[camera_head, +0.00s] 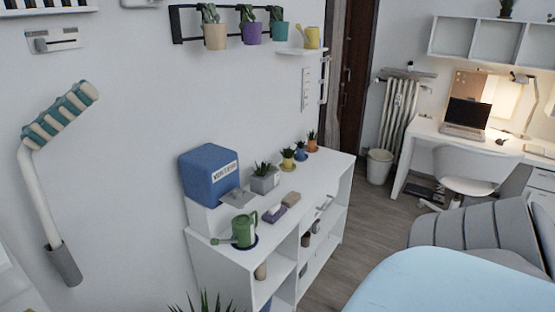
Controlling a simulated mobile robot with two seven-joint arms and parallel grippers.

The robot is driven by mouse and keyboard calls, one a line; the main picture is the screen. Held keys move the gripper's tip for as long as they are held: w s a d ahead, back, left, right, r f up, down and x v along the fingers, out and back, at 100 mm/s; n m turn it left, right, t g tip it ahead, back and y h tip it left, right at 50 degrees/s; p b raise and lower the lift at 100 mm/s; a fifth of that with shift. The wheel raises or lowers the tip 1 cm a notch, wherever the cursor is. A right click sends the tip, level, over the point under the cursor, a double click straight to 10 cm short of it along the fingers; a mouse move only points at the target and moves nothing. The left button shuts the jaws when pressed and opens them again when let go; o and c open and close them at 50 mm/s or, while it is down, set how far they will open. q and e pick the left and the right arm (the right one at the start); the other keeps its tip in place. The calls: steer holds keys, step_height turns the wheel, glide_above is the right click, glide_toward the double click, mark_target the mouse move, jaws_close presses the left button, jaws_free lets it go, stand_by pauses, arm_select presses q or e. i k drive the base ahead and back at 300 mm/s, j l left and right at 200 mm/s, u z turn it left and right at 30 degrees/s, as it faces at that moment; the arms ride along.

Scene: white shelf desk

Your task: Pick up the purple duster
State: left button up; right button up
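The purple duster (274,214) is a small block, purple at the bottom with a paler top. It lies on top of the white shelf desk (328,172), in front of the grey planter and close to a brown block (291,199). It appears apart from both. Neither of my grippers is in view, so nothing is seen touching the duster.
A blue box (209,172), a green watering can (244,231), a grey planter (264,180) and several small potted plants share the desktop. A striped-headed white fixture (40,195) is at the left wall. A blue-covered bed (440,283) stands right; wooden floor (350,240) lies between.

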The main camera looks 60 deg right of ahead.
mark_target(272, 215)
steer(key=z, duration=1.75)
